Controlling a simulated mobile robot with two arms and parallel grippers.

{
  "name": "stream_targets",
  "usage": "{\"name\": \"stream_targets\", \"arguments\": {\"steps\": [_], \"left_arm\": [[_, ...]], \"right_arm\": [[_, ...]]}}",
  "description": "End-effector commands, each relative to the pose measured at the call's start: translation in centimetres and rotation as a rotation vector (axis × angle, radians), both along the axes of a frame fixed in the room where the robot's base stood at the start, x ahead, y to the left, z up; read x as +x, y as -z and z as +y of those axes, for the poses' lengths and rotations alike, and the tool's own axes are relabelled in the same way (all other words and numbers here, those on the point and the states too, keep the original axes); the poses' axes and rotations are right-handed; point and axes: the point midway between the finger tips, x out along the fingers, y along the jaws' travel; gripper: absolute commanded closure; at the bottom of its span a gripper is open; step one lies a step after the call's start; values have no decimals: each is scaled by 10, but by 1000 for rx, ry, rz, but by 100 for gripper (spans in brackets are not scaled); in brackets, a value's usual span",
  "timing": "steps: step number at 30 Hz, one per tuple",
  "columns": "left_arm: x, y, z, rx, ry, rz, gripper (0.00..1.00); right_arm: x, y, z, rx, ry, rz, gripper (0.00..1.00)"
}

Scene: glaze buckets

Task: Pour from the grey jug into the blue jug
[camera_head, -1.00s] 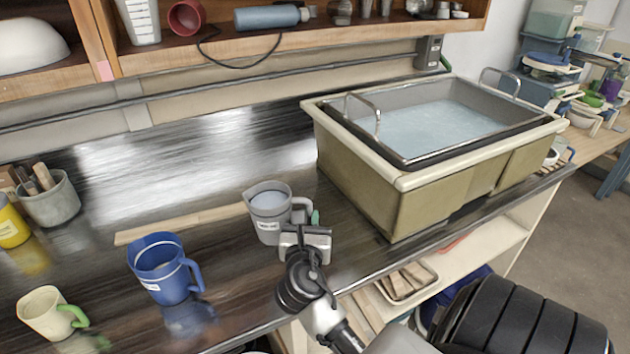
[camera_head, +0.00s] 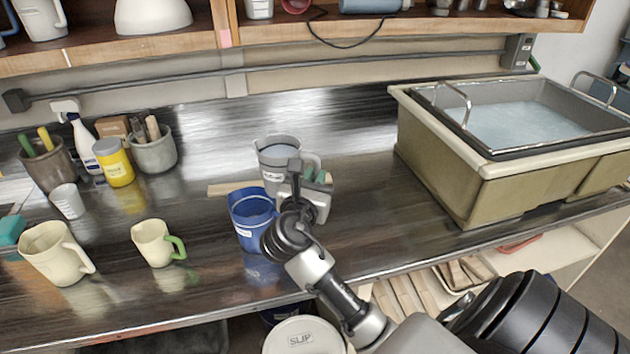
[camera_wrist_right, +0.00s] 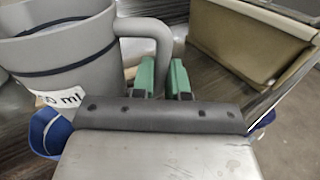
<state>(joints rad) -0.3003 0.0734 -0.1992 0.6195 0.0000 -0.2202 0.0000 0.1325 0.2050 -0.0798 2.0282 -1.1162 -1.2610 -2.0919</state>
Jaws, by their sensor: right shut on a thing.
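The grey jug (camera_head: 274,160) is upright with pale grey liquid inside, and appears raised above the counter. It also shows large at the left of the wrist view (camera_wrist_right: 60,62). My right gripper (camera_head: 312,178) is shut on its handle; its green fingertips (camera_wrist_right: 163,78) show at the handle in the wrist view. The blue jug (camera_head: 248,218) stands on the counter just in front and to the left of the grey jug, its right side hidden by my right arm. Part of a blue thing, likely this jug, shows below the grey jug in the wrist view (camera_wrist_right: 46,132). My left gripper is out of view.
A cream jug with a green handle (camera_head: 152,243) and a larger cream jug (camera_head: 52,252) stand to the left. Behind them are a yellow jar (camera_head: 114,165) and tool pots. A large basin (camera_head: 440,160) takes up the right. The back middle counter is clear.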

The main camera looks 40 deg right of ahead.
Motion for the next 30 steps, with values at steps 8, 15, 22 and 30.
{"name": "stream_targets", "arguments": {"steps": [8, 15, 22, 30], "left_arm": [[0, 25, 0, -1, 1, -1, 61], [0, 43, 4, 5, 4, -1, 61], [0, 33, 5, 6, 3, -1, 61], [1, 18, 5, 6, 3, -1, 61]], "right_arm": [[0, 17, 0, -2, -1, -6, 100], [0, 30, 0, -3, -1, -7, 100], [-4, 17, -3, -44, -1, 60, 100], [-10, 0, -6, -134, 0, 211, 100]]}}
